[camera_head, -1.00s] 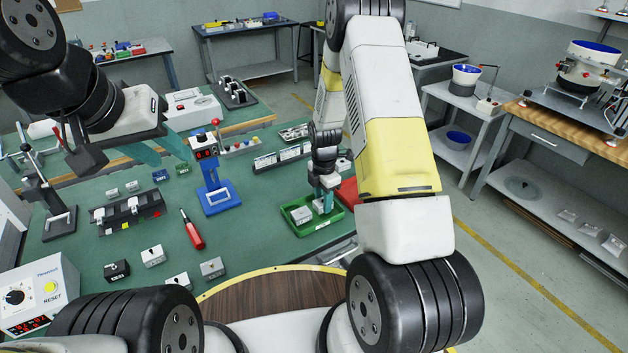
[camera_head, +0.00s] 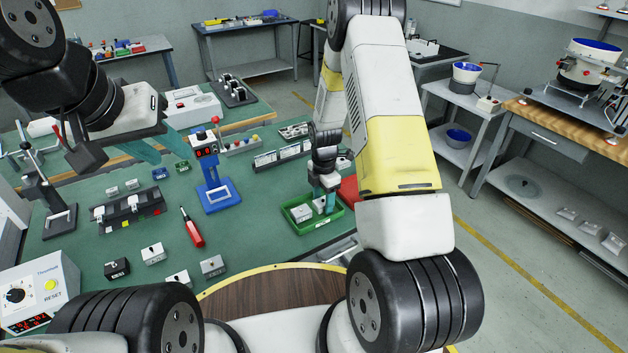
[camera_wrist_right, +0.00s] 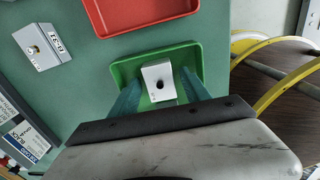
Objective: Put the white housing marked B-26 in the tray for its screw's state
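A white housing with a dark hole in its top (camera_wrist_right: 159,82) lies in the green tray (camera_wrist_right: 122,70); no marking on it can be read. In the head view this housing (camera_head: 301,213) and the green tray (camera_head: 312,226) are at the table's right edge. My right gripper (camera_wrist_right: 161,92) is open above the tray, its fingers apart on either side of the housing. It also shows in the head view (camera_head: 324,202). A red tray (camera_wrist_right: 135,12) is beside the green one. My left gripper (camera_head: 160,146) is open and empty over the table's far left part.
A housing marked B-31 (camera_wrist_right: 42,47) lies outside the trays. Several housings (camera_head: 152,254) stand at the front of the table. A red screwdriver (camera_head: 192,229), a blue stand (camera_head: 216,187) and a black fixture (camera_head: 127,212) are on the table's left half.

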